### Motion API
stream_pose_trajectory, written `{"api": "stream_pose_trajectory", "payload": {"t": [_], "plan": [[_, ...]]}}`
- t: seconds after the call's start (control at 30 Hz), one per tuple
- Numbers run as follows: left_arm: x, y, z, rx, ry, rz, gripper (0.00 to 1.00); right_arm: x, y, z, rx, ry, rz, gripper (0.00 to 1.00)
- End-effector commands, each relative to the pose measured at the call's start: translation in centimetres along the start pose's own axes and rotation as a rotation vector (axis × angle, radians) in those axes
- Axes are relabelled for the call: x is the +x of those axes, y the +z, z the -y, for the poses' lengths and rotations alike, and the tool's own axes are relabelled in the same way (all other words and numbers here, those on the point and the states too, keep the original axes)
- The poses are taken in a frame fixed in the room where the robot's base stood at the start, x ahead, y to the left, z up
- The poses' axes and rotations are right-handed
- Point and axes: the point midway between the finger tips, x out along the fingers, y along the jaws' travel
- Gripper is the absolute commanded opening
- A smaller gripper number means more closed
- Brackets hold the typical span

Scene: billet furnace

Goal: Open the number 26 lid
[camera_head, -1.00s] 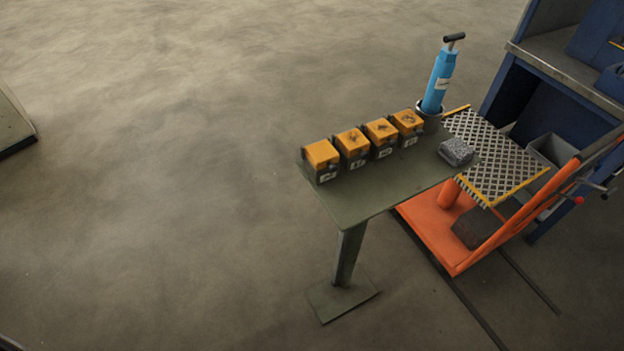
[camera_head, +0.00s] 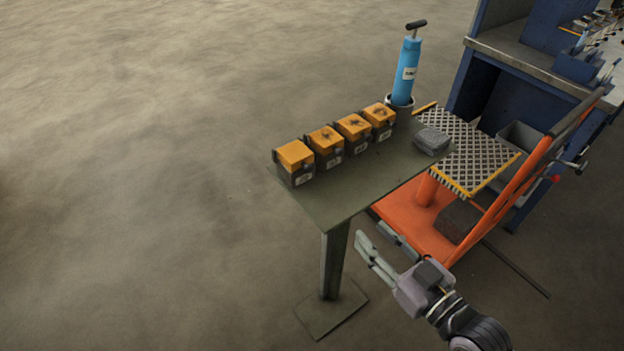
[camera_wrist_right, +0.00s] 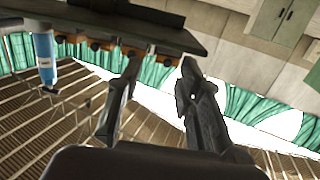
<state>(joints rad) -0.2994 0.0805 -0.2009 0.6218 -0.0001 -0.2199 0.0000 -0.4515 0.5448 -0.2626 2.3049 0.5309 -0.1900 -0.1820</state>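Several small dark boxes with orange lids stand in a row on a grey-green table: a leftmost box (camera_head: 295,160), a second box (camera_head: 326,146), a third box (camera_head: 354,132) and a rightmost box (camera_head: 379,120). All lids look shut. Each has a white label on its front, too small to read, so I cannot tell which is number 26. My right gripper (camera_head: 378,244) is open and empty, in front of and below the table (camera_head: 345,203). Its two parted fingers also show in the right wrist view (camera_wrist_right: 160,75). My left gripper is not in view.
A blue pump-like cylinder (camera_head: 406,72) stands in a holder at the table's far end. A grey block (camera_head: 432,140) lies on the table's right side. An orange cart (camera_head: 412,213) and a blue workbench (camera_head: 500,68) stand to the right. The left floor is clear.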

Motion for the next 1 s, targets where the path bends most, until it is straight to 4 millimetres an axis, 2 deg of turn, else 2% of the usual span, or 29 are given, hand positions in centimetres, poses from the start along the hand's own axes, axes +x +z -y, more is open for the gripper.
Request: {"api": "stream_pose_trajectory", "payload": {"t": [0.03,0.13,0.27,0.37,1.0], "plan": [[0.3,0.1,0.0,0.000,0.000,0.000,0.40,-0.3,-1.5,0.9,-0.003,-0.023,-0.030,0.33],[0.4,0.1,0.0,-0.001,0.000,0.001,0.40,-0.7,-3.4,1.9,-0.004,-0.047,-0.064,0.33],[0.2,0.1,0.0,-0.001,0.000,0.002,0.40,-0.3,-4.1,2.1,-0.004,-0.053,-0.076,0.33],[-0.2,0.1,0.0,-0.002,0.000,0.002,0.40,0.9,-4.4,2.1,-0.003,-0.051,-0.079,0.33],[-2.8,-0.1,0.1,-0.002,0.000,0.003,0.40,13.9,-5.2,2.9,-0.002,-0.052,-0.075,0.33]]}}
